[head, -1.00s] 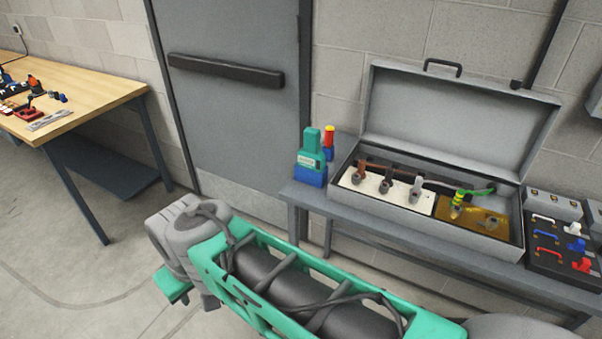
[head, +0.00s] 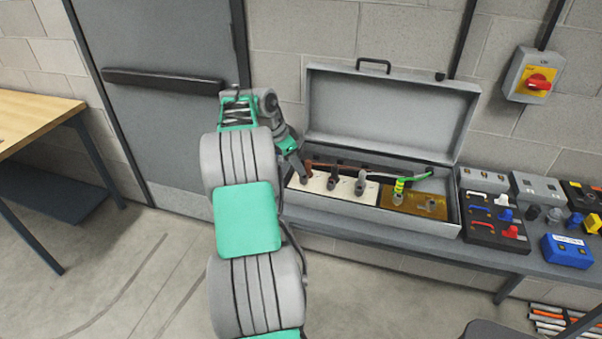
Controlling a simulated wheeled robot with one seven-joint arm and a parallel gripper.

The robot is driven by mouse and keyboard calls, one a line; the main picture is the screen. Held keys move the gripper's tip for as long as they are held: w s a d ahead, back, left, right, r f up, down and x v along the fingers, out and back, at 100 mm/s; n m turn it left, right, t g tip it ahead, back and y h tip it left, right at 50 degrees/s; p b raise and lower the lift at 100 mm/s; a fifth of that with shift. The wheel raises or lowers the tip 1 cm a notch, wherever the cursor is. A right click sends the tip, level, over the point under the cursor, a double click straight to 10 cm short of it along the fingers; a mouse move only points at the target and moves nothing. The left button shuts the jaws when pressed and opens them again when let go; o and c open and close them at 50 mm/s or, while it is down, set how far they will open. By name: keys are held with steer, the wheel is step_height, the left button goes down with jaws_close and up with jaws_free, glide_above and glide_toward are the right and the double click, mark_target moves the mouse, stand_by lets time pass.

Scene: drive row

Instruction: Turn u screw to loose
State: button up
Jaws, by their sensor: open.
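An open grey terminal box (head: 345,220) stands on the bench with its lid raised against the wall. Inside it, a white block (head: 346,193) carries a row of three dark screw terminals with brown, black and grey wires. The leftmost terminal (head: 305,181), at the brown wire, is partly hidden by my gripper. No letter is readable on any terminal, so I cannot tell which is u. My gripper (head: 301,173) is open, pointing down at the box's left end, close to that leftmost terminal. Whether it touches the screw cannot be seen.
Right of the white block, a brass plate (head: 415,203) holds a green-yellow wire. A black panel (head: 482,233) with coloured plugs and a blue case (head: 567,251) stand farther right. The raised lid (head: 385,115) bounds the back. A wooden table (head: 35,115) is at far left.

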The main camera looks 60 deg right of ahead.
mark_target(301, 180)
steer(key=x, duration=0.6)
steer(key=shift+p, duration=0.35)
steer(key=shift+c, duration=0.6)
jaws_close()
